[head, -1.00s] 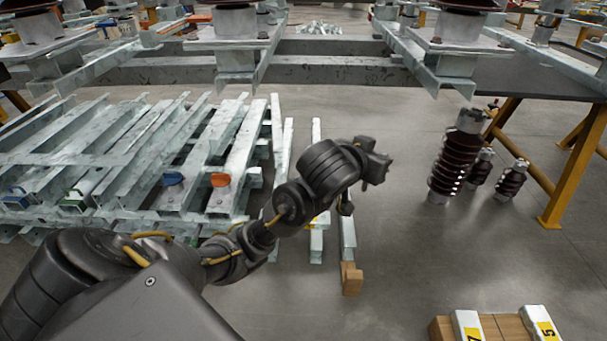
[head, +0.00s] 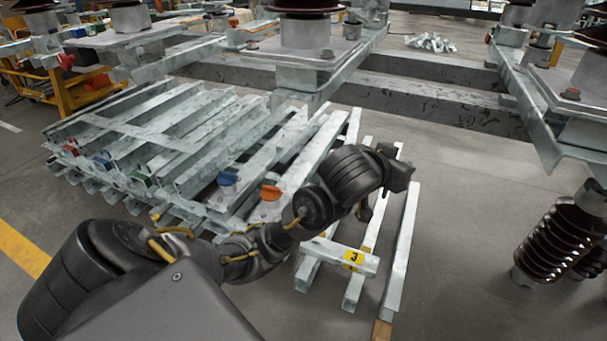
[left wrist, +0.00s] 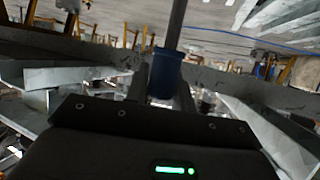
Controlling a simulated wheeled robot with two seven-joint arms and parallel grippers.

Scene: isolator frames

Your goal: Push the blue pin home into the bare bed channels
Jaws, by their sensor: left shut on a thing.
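My left gripper (head: 402,172) is at the end of the arm that comes in from the left, above the right edge of the stacked galvanized channels (head: 190,130). In the left wrist view a blue pin (left wrist: 165,73) with a grey rod sits between the fingers, and the gripper is shut on it. The pin is hidden in the head view. I cannot tell which channels are the bare bed channels. My right gripper is not in view.
A galvanized frame (head: 430,95) carrying insulators spans the back. A brown ribbed insulator (head: 550,243) stands on the floor at right.

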